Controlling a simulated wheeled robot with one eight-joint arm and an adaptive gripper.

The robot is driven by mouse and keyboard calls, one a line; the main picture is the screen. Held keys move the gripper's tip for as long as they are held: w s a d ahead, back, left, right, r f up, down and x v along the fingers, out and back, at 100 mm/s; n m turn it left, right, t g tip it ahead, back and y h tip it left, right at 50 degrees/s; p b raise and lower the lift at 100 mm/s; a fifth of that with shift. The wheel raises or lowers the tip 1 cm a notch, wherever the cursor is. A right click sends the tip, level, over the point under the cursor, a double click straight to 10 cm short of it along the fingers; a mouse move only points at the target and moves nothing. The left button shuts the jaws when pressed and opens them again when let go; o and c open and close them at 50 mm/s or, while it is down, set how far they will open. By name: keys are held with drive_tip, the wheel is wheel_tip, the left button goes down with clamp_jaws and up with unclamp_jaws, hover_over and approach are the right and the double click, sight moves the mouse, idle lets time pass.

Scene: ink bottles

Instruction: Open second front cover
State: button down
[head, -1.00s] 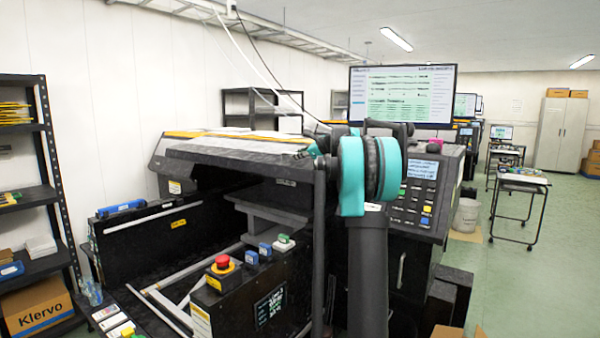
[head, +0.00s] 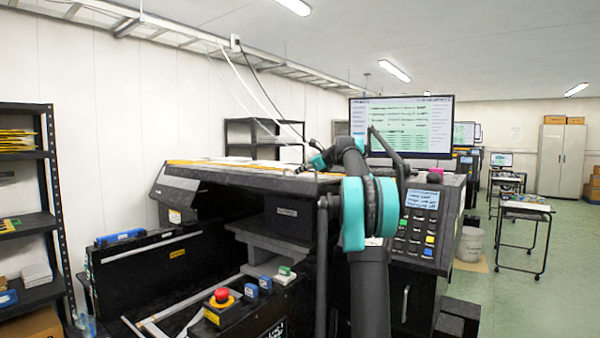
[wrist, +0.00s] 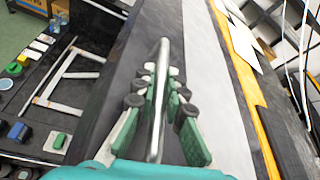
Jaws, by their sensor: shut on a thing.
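My gripper (wrist: 163,75) is shut on a metal bar handle (wrist: 164,50) in the wrist view, with green-and-white fingers on both sides of it. The handle runs along a dark grey panel of the printer's front cover (wrist: 112,75). In the head view the cover (head: 245,178) is a dark panel along the printer's upper front, above a dark opening. My gripper shows there only as a small teal part (head: 318,162) by the cover's top edge. The handle is hidden in that view.
A control box with a red emergency button (head: 221,295) stands on the printer's lower front. A keypad panel (head: 418,225) is right of my arm, and a monitor (head: 401,125) stands behind. A black shelf (head: 30,215) is at the left. Open floor lies at the right.

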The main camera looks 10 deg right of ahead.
drive_tip(key=c, duration=1.6)
unclamp_jaws()
drive_tip(key=shift+o, duration=0.2)
drive_tip(key=v, duration=1.2)
drive_tip(key=shift+c, duration=0.6)
